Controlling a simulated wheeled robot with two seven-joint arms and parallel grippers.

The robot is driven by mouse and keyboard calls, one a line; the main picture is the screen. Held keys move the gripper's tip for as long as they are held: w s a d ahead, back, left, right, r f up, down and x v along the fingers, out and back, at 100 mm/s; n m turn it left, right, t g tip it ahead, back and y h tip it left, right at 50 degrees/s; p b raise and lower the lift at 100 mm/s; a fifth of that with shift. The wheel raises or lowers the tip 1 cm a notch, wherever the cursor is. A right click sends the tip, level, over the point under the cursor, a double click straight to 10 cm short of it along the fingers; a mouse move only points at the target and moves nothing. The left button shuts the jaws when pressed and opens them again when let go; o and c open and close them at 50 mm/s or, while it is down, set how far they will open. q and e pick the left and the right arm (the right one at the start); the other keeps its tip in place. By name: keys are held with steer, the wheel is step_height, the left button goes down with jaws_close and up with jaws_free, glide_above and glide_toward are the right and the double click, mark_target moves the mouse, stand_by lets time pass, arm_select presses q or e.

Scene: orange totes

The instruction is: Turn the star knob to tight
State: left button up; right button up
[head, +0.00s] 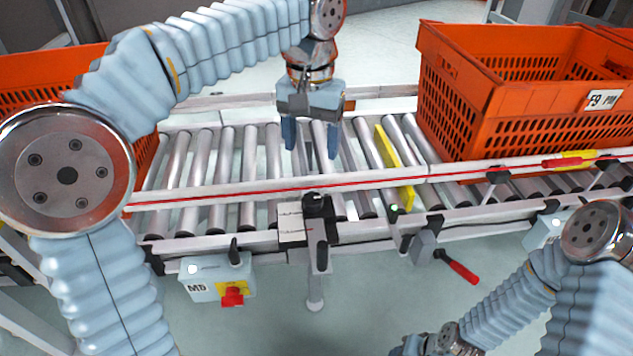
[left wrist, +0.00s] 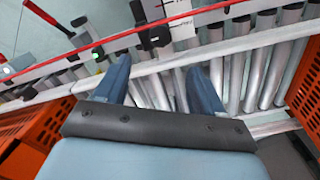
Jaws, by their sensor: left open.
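The black star knob (head: 313,201) sits on top of a bracket clamped to the near guide rail of the conveyor. A white plate with markings (head: 292,222) is beside it. My left gripper (head: 311,149) is open and empty, pointing down over the rollers just behind the knob, apart from it. In the left wrist view, the knob (left wrist: 152,36) shows beyond the open fingers of the gripper (left wrist: 158,65). The knob's exact turn is too small to tell. My right arm is at the lower right; its gripper (head: 408,347) is mostly cut off by the bottom edge.
An orange tote (head: 455,110) stands on the rollers at right, and another (head: 35,90) is at left, partly behind my left arm. A yellow stop bar (head: 394,165) crosses the rollers. A red-handled lever (head: 457,266) and a switch box (head: 215,277) are on the front side.

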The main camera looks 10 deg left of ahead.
mark_target(312, 198)
arm_select(q)
step_height(312, 198, down, 13)
steer(key=b, duration=0.3)
steer(key=c, duration=1.1)
steer(key=shift+o, duration=0.2)
